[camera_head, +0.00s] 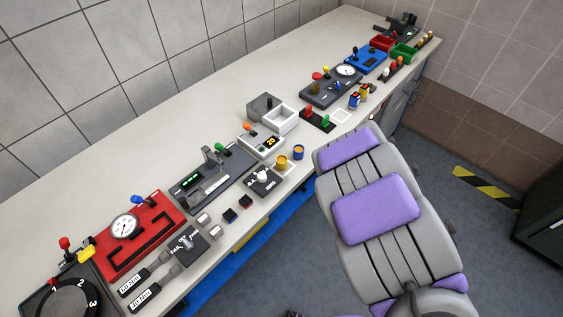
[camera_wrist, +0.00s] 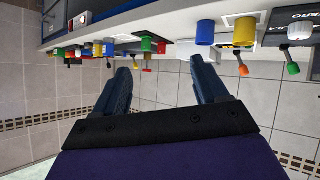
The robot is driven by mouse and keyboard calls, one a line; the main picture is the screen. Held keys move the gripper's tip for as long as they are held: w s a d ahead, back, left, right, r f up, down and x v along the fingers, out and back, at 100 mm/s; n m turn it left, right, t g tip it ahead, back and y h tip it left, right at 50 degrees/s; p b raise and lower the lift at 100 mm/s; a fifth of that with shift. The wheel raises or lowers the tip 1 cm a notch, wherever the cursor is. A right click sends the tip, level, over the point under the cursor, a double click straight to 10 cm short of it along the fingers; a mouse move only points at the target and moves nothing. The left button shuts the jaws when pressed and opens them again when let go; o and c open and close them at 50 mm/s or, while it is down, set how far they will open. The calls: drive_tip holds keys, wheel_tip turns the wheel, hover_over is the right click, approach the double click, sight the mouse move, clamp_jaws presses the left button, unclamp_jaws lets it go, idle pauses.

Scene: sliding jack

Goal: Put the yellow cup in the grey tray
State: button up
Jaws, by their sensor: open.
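The yellow cup (camera_head: 281,162) stands upright near the front edge of the long bench in the head view, just left of a blue cup (camera_head: 298,152). In the wrist view, which is upside down, the yellow cup (camera_wrist: 245,31) is at the upper right, beside the blue cup. The grey tray (camera_head: 264,104) is behind the cups towards the wall, against a white tray. I cannot pick it out in the wrist view. My gripper (camera_wrist: 163,75) is open and empty, its dark fingers apart and clear of the cups. In the head view my arm hides its fingers.
The white tray (camera_head: 281,119) and a white panel with an orange lever (camera_head: 261,140) stand between the cups and the wall. A white-knobbed box (camera_head: 262,179) is left of the yellow cup. The rear bench strip is clear.

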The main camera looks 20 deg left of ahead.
drive_tip(key=s+a+f+n+g+y, duration=0.1)
drive_tip(key=s+a+f+y, duration=0.15)
drive_tip(key=a, duration=0.25)
drive_tip(key=s+a+f+n+g+y, duration=0.1)
drive_tip(key=s+a+f+y, duration=0.15)
drive_tip(key=a, duration=0.25)
drive_tip(key=b, duration=0.1)
approach(279, 158)
drive_tip(key=w+a+f, duration=0.2)
drive_tip(key=f, duration=0.1)
drive_tip(key=shift+w+a+f, duration=0.2)
drive_tip(key=shift+a+f, duration=0.1)
drive_tip(key=shift+a, duration=0.05)
drive_tip(key=shift+r+b+x, duration=0.2)
drive_tip(key=shift+b+x, duration=0.75)
drive_tip(key=shift+x, duration=2.4)
drive_tip(key=shift+w, duration=0.2)
drive_tip(key=c, duration=1.2)
drive_tip(key=shift+o, duration=0.2)
drive_tip(key=shift+r, duration=0.1)
drive_tip(key=shift+r, duration=0.1)
